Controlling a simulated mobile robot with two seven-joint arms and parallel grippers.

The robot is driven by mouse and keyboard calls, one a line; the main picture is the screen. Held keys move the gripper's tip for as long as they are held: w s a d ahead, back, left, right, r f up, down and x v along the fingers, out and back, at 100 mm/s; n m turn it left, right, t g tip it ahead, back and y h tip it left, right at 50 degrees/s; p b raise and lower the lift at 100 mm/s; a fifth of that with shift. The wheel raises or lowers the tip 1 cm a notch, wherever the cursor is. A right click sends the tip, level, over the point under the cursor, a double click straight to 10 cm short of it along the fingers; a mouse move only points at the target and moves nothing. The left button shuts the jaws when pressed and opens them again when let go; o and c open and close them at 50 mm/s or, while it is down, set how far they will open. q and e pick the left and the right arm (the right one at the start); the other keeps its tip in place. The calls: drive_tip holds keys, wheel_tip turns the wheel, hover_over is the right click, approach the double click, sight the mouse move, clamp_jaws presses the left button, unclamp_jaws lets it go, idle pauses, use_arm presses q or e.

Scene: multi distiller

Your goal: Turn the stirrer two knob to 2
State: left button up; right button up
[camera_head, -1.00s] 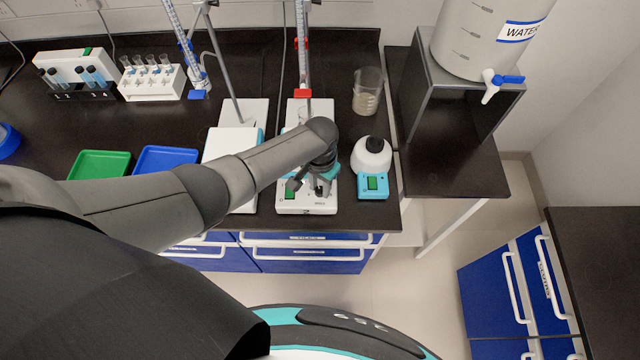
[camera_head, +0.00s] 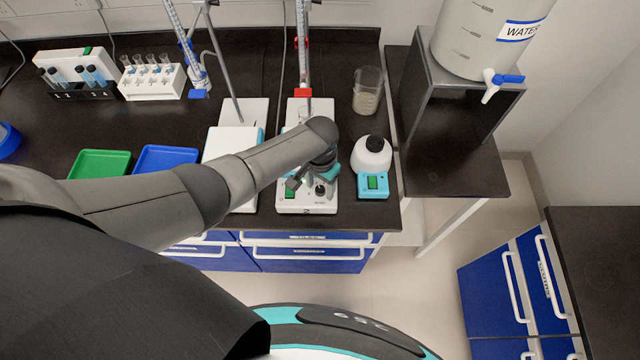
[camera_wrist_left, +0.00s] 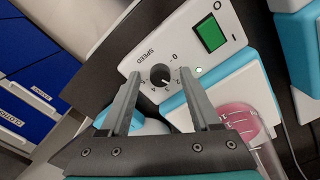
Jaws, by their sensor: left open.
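In the left wrist view, the knob (camera_wrist_left: 160,75) sits on the white panel (camera_wrist_left: 180,40) beside the word SPEED and a ring of numbers. My left gripper (camera_wrist_left: 160,78) is open, its fingertips appearing on either side of the knob. I cannot tell whether they touch it. A small light mark shows on the knob's lower right. My right gripper is not in view.
Another white stirrer (camera_head: 228,145) stands to the left under a burette stand.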

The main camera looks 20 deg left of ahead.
sight(320, 189)
use_arm(q)
drive_tip(key=shift+r, duration=0.85)
wheel_tip(320, 189, up, 14)
drive_tip(key=shift+f, duration=0.2)
